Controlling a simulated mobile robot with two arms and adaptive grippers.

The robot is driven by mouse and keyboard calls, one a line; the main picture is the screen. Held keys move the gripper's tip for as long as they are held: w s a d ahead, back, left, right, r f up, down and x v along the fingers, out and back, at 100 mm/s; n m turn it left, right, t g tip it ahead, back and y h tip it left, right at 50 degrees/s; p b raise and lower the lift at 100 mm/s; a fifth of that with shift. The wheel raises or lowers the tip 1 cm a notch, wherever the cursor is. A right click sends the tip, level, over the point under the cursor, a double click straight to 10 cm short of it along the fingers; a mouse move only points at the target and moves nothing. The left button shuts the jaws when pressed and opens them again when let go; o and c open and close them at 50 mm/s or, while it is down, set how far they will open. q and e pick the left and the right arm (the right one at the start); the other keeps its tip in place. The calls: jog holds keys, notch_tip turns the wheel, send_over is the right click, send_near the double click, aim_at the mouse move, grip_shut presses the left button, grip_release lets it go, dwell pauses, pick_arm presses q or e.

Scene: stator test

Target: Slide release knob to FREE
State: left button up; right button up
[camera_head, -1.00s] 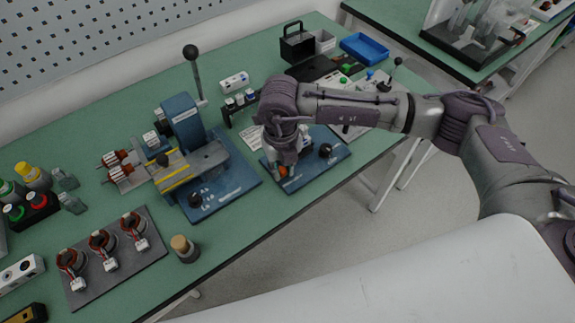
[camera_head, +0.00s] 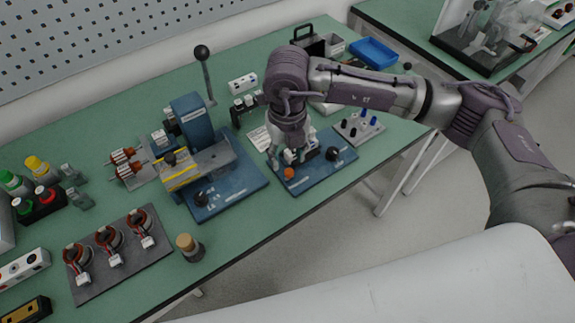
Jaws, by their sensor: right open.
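A small blue fixture plate (camera_head: 318,172) lies on the green bench near its front edge. It bears an orange knob (camera_head: 289,173) at its front and a black round knob (camera_head: 335,154) at its right. I cannot tell which of them is the release knob, and no FREE marking is readable. My right gripper (camera_head: 291,156) points down over this fixture, just behind the orange knob. It is open, and its fingers are small and partly merged with the fixture. The middle of the fixture is hidden behind it. My left gripper is out of view.
A larger blue press (camera_head: 190,120) with a tall black-tipped lever stands to the left. A wooden-topped jar (camera_head: 188,245) and a dark mat (camera_head: 94,285) with copper-wound stators lie front left. A peg block (camera_head: 357,128) stands right of the fixture. A blue tray (camera_head: 373,53) is behind.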

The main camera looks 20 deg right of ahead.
aim_at(287, 173)
notch_tip(287, 173, up, 6)
jog(key=shift+f, duration=0.1)
dwell(0.5)
